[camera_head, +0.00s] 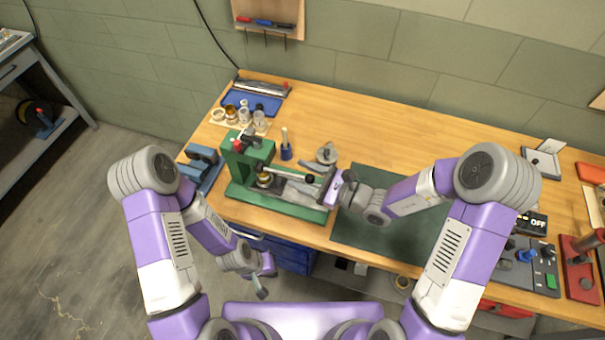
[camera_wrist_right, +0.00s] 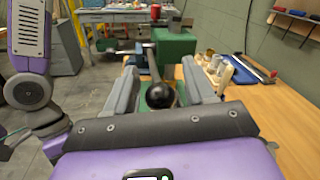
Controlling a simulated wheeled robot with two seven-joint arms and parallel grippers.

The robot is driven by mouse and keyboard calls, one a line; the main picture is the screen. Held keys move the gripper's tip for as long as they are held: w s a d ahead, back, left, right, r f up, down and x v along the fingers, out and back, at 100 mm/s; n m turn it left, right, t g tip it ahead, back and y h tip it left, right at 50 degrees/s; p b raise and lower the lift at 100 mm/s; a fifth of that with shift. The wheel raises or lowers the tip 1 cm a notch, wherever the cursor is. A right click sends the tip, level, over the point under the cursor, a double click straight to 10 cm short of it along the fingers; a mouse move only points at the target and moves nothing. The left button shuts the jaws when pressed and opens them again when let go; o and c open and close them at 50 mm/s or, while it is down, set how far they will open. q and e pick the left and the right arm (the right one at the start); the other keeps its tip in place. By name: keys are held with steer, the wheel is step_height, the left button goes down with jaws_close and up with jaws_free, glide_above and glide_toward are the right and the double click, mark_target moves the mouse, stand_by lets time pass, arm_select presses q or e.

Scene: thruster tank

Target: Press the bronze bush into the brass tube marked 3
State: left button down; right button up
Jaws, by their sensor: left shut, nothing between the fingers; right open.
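A green press (camera_head: 250,153) stands at the table's left front, with a brass-coloured round part (camera_head: 264,179) at its middle. I cannot read a mark 3 or tell bush from tube there. Several ring-like and tube-like parts (camera_head: 231,111) stand in a pale holder behind the press. My right gripper (camera_head: 318,186) is open at the right end of the press. In the right wrist view, a black ball knob (camera_wrist_right: 160,95) lies between its open fingers (camera_wrist_right: 160,84), with no clear contact. My left gripper (camera_head: 264,284) is shut and empty, low in front of the table.
A blue tray (camera_head: 238,101) lies at the back left. A blue-handled tool (camera_head: 286,151) and a round metal part (camera_head: 326,154) stand behind the press. A dark green mat (camera_head: 372,238) lies to its right. A control box (camera_head: 528,265) is at the right. The table's back middle is clear.

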steer(key=shift+a, duration=0.15)
jaws_close()
stand_by(1.4)
